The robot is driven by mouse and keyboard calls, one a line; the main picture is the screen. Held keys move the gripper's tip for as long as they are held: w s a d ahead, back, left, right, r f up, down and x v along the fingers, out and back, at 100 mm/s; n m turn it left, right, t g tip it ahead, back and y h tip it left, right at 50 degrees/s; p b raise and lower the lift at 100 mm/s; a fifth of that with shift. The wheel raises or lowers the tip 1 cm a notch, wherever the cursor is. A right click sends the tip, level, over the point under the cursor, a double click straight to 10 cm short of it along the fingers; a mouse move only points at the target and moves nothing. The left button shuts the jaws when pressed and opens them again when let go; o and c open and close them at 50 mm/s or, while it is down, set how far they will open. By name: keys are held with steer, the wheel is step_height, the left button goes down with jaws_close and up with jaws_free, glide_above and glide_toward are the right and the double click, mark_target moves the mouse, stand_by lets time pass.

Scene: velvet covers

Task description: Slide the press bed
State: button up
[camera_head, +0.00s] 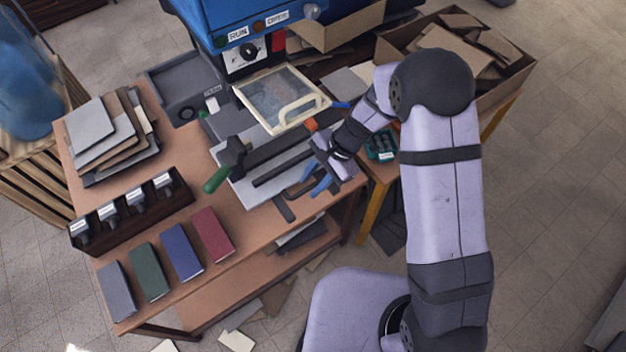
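The press (250,22) is a blue machine at the top centre, with labelled controls on its front. Its bed (255,192) looks like a light grey plate with dark bars across it, lying in front of the press on the table. A green-gripped handle (216,180) sticks out at the bed's left front. A clear guard with a cream frame and handle (300,110) is behind the bed. My gripper (315,180) has blue fingertips that look parted, with nothing visible between them. It is at the bed's right front end; I cannot tell whether it touches.
Coloured covers (212,234) lie along the table's front edge. A dark rack of stamps (130,210) stands behind them. Stacked boards (110,135) are at the left. A cardboard box of scraps (460,50) is at the upper right.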

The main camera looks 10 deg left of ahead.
mark_target(300, 175)
steer(key=shift+c, duration=0.2)
jaws_close()
steer(key=shift+w+a, duration=1.6)
steer(key=shift+a, duration=0.05)
steer(key=shift+o, duration=0.2)
jaws_free()
steer(key=shift+d, duration=0.1)
steer(key=shift+b+v, duration=1)
steer(key=shift+v, duration=2.65)
